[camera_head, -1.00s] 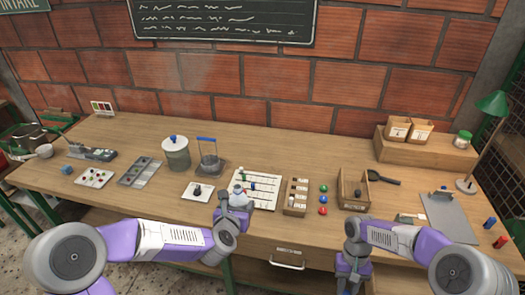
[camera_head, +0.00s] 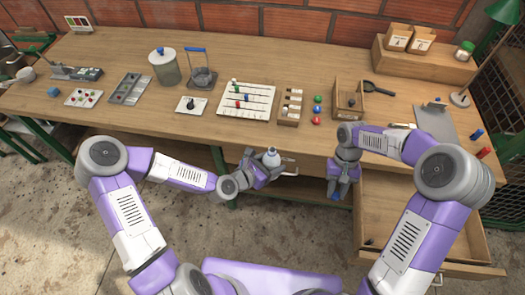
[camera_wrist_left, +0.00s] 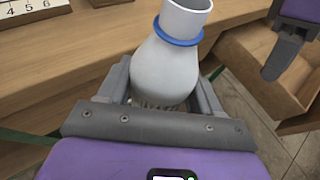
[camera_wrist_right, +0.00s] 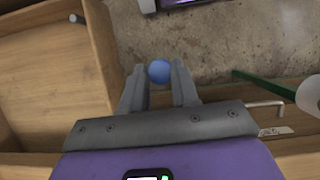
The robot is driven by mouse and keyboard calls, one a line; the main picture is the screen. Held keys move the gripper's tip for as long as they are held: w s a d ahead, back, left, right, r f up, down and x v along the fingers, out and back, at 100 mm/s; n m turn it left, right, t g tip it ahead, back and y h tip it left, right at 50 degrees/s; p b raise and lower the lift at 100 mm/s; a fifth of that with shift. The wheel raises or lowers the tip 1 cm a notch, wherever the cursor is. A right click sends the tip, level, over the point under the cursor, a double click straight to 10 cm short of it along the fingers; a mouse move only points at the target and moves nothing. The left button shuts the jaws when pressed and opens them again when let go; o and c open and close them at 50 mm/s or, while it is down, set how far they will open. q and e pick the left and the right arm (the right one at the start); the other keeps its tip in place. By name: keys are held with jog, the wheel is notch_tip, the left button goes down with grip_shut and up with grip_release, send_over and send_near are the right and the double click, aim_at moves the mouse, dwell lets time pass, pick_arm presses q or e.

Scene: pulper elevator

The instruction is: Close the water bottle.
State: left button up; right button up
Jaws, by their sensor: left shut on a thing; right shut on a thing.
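The water bottle (camera_head: 271,157) is white, with a blue ring at its neck and an open mouth. My left gripper (camera_head: 264,168) is shut on its body and holds it in front of the table edge. In the left wrist view the bottle (camera_wrist_left: 165,65) stands between the fingers, its mouth uncovered and pointing away. My right gripper (camera_head: 335,193) is shut on a small round blue cap (camera_wrist_right: 159,71), seen between its fingertips in the right wrist view. The cap is to the right of the bottle and apart from it. The bottle (camera_wrist_right: 310,95) also shows in part at that view's right edge.
The wooden table (camera_head: 120,48) carries a white numbered board (camera_head: 247,111), a lidded jar (camera_head: 164,67), a wooden bin (camera_head: 349,98) and small items. An open drawer (camera_head: 478,240) juts out below it at the right. The floor area between my arms is clear.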

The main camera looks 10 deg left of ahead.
dwell(0.4)
jog(key=w+a+r+m+t+y, duration=0.1)
jog(key=w+a+r+m+y, duration=0.2)
jog(key=w+a+r+m, duration=0.35)
notch_tip(320, 180, up, 12)
jog(key=m+t+y, duration=0.1)
jog(key=m+t, duration=0.1)
jog(key=m, duration=0.7)
send_over(271, 151)
jog(key=d, duration=0.2)
jog(key=shift+w+a, duration=0.2)
jog(key=shift+w, duration=0.05)
jog(key=shift+f, duration=0.1)
jog(key=shift+f, duration=1.95)
jog(key=shift+y, duration=0.3)
jog(key=shift+f, duration=0.8)
